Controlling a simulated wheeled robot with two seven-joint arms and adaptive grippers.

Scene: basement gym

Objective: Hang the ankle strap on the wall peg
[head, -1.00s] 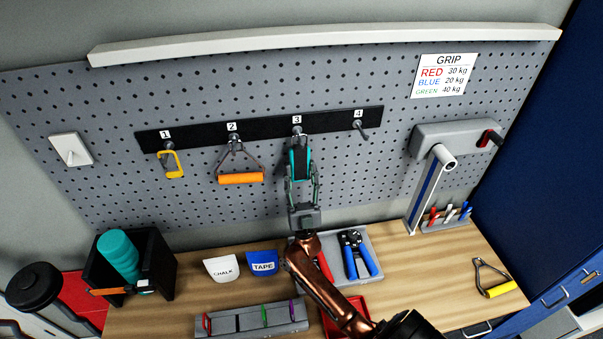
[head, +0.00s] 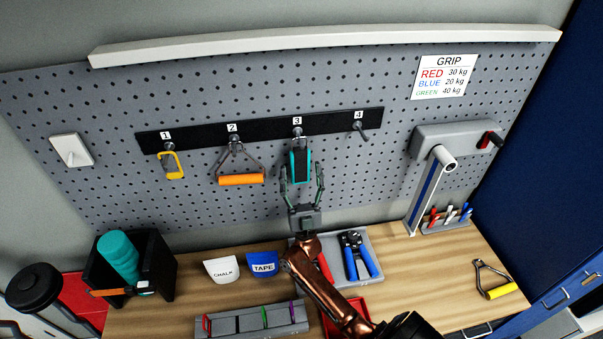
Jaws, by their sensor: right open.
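The ankle strap (head: 299,165), black with teal edges, hangs from the wall peg (head: 297,134) numbered 3 on the black peg rail (head: 267,129). Its upper end is at the peg and its body hangs down against the pegboard. My right gripper (head: 302,185) is just below and around the lower part of the strap, with its fingers spread apart on either side of it. The fingers look clear of the strap. My left gripper is not in view.
Peg 1 holds a yellow carabiner (head: 172,166); peg 2 holds an orange-handled grip (head: 241,179). Peg 4 (head: 361,130) is bare. The bench below carries a black bin (head: 160,270), chalk cup (head: 221,270), tape cup (head: 262,263) and a grey tray (head: 370,243) with blue-handled pliers (head: 358,257).

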